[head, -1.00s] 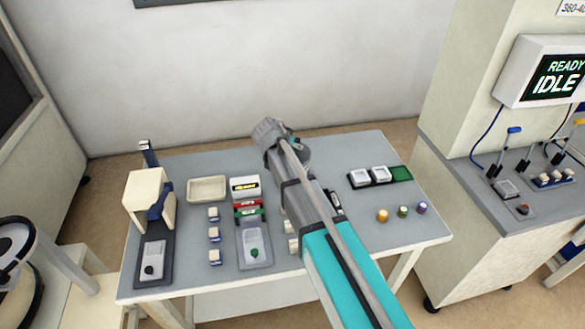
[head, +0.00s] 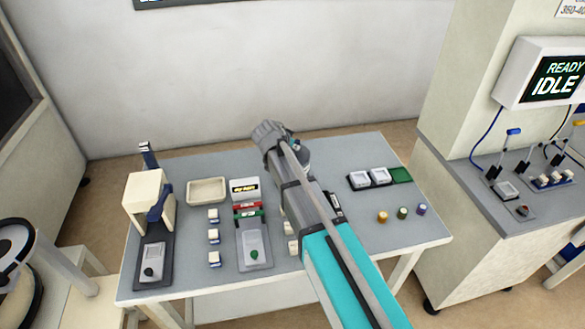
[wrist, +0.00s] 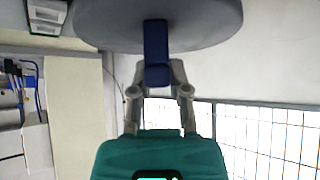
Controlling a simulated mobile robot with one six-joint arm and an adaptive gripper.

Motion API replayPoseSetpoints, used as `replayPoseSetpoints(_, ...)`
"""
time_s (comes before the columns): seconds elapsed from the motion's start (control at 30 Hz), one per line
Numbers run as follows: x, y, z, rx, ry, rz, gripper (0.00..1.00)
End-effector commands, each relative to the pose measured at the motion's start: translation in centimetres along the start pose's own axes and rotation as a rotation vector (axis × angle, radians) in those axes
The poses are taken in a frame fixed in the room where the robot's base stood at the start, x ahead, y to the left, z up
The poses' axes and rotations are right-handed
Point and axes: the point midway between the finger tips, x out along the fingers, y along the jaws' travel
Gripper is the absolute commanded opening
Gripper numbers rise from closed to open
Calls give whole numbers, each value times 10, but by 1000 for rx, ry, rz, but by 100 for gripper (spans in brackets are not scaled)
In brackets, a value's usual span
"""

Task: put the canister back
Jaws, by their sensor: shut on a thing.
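My gripper (wrist: 159,82) is shut on a blue upright handle (wrist: 156,45) in the wrist view. The handle joins a wide, smooth grey rounded body (wrist: 205,25) that runs off the top edge; this appears to be the canister, seen only in part. My gripper's two fingers meet at the handle's lower end.
The table (head: 345,235) bears a beige tray (head: 207,190), a cream stand with a blue lever (head: 146,202), small white blocks, and orange, green and purple pieces at right. A counter with levers (head: 510,170) stands at right, beneath a screen reading READY IDLE (head: 556,77).

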Motion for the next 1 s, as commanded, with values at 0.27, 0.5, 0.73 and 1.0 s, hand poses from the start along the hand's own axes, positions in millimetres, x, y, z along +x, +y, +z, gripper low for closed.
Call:
replayPoseSetpoints(0.27,0,0,-1,0,1,1,0)
replayPoseSetpoints(0.5,-5,0,-5,0,1,0,0)
replayPoseSetpoints(0.73,-15,0,-15,-1,1,0,0)
replayPoseSetpoints(1.0,-39,5,-26,-1,1,-1,0)
